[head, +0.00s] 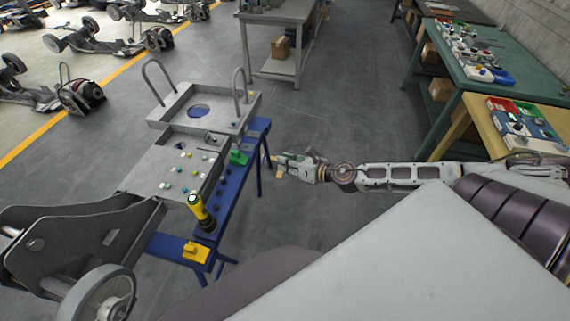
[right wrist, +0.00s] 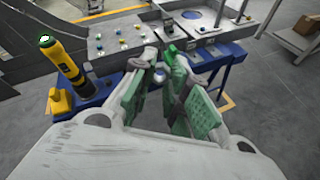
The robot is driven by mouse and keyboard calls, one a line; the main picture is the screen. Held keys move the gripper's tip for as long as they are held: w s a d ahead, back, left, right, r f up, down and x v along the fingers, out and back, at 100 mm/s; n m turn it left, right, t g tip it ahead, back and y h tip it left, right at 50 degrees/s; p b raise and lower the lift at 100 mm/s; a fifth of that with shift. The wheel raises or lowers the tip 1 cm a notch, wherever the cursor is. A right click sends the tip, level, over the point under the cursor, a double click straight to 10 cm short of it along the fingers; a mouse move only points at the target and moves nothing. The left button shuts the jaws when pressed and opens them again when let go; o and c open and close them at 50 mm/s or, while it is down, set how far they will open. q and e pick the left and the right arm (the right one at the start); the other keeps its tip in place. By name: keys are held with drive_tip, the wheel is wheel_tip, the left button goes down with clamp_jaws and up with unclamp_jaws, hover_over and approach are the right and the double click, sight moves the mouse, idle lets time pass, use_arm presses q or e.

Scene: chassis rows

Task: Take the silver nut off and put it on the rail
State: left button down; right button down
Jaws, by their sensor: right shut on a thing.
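My right gripper (head: 275,164) reaches in from the right, just off the right side of the blue bench. In the right wrist view its green-padded fingers (right wrist: 159,78) are closed around a small silver piece, which looks like the silver nut (right wrist: 158,75); the fingers hide part of it. The blue rail (head: 224,190) runs along the right side of the grey chassis plate (head: 160,175) and carries several dark round spots. It also shows in the right wrist view (right wrist: 103,92). My left gripper is in neither view.
Several small coloured nuts sit on the chassis plate. Floor right of the bench is clear.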

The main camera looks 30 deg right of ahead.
drive_tip(key=shift+w+a+f+n+g+y, duration=0.15)
drive_tip(key=shift+a+f+n+g+y, duration=0.4)
drive_tip(key=shift+a, duration=0.3)
drive_tip(key=shift+w+a+f+n+g+y, duration=0.15)
drive_tip(key=shift+a+f+n+g+y, duration=0.25)
drive_tip(key=shift+a+f, duration=0.3)
drive_tip(key=shift+a+f+n, duration=0.1)
drive_tip(key=shift+a+n, duration=0.15)
drive_tip(key=shift+a, duration=0.1)
drive_tip(key=shift+a+f+g+y, duration=0.15)
drive_tip(key=shift+a+g+y, duration=0.2)
drive_tip(key=shift+a, duration=0.05)
drive_tip(key=shift+f+n, duration=0.3)
